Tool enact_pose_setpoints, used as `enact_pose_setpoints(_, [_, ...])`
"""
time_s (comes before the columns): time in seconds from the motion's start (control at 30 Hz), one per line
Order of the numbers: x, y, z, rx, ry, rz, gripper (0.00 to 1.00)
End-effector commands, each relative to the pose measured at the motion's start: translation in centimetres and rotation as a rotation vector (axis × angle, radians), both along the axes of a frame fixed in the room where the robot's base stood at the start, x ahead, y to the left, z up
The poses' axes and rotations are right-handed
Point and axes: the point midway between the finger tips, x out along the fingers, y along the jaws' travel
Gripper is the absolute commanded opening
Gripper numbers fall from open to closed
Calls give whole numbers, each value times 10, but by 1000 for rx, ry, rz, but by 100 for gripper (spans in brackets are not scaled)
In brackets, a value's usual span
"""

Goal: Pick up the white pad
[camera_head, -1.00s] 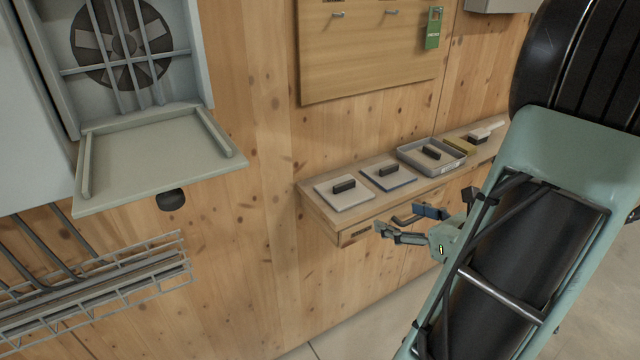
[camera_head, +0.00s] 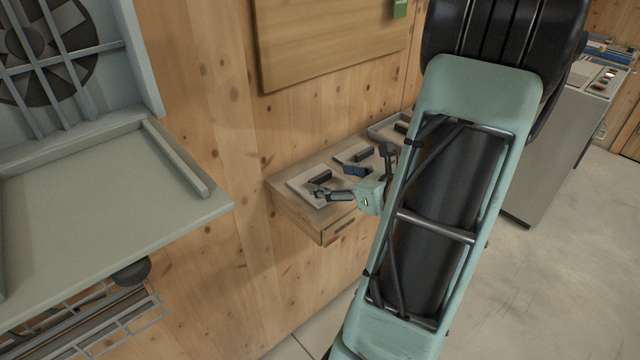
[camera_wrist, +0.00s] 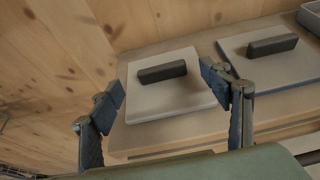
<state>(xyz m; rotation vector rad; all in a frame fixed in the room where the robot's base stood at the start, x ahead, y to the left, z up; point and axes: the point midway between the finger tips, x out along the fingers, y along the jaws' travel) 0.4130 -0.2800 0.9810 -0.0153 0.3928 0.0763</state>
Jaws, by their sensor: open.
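The white pad (camera_wrist: 165,101) is a flat pale square with a black bar handle (camera_wrist: 162,72) on top. It lies on the wooden shelf, and in the head view (camera_head: 303,187) it is the leftmost pad, partly covered by my gripper. My gripper (camera_wrist: 172,90) is open and empty. In the wrist view its two fingers stand on either side of the white pad's handle, nearer the camera, with a gap to the handle. In the head view my gripper (camera_head: 338,180) hovers at the shelf's front.
A second pad with a blue edge (camera_wrist: 270,68) lies just right of the white pad. A grey tray (camera_head: 381,131) sits farther along the shelf (camera_head: 290,211). A fold-down flap (camera_head: 90,205) juts out at the left. Wooden wall stands behind the shelf.

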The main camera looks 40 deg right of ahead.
Motion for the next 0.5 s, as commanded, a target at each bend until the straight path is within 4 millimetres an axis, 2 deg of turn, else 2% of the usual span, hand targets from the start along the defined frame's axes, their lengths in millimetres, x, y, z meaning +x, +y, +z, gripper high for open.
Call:
enact_pose_setpoints(0.3, [41,2,-16,1,0,3,71])
enact_pose_setpoints(0.5, [48,2,-18,0,0,1,71])
